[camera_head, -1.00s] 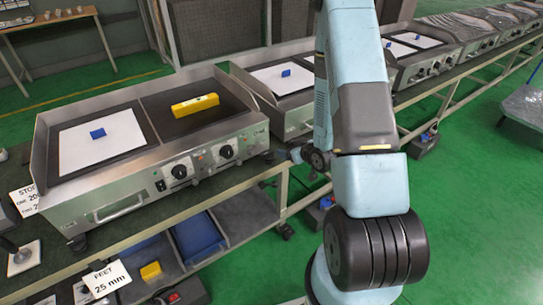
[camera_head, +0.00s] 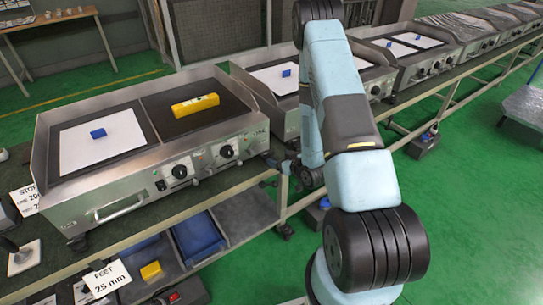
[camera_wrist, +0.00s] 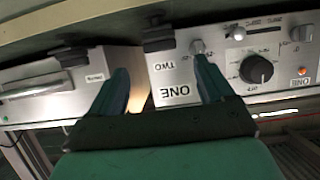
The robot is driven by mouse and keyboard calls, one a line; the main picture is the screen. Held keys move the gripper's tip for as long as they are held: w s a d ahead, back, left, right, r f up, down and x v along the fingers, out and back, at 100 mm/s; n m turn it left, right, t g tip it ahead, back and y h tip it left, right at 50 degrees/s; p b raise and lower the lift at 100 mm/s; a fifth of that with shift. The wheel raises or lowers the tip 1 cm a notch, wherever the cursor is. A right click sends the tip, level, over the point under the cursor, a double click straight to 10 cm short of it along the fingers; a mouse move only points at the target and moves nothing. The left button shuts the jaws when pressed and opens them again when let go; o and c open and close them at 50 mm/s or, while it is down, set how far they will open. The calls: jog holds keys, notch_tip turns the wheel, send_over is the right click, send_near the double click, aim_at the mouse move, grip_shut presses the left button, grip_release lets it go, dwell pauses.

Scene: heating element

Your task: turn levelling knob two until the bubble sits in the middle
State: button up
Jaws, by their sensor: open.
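The yellow spirit level (camera_head: 195,104) lies on the dark right-hand plate of the near griddle (camera_head: 150,150); its bubble is too small to make out. In the wrist view, which looks upside down, my gripper (camera_wrist: 161,64) is open and empty, its two fingers apart in front of a steel panel. Which part is levelling knob two is not clear. The head view does not show my gripper.
A large black dial (camera_wrist: 257,68) and an orange lamp (camera_wrist: 303,71) are right of my fingers. Dark foot-like blocks (camera_wrist: 160,38) sit by the bench surface. More griddles (camera_head: 290,85) line the bench. A FEET 25 mm card (camera_head: 108,278) stands below.

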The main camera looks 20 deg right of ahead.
aim_at(269, 154)
jog(key=x, duration=0.6)
jog(key=shift+w+a+f, duration=0.1)
jog(key=shift+w+f, duration=0.05)
jog(key=shift+w, duration=0.1)
jog(key=c, duration=1)
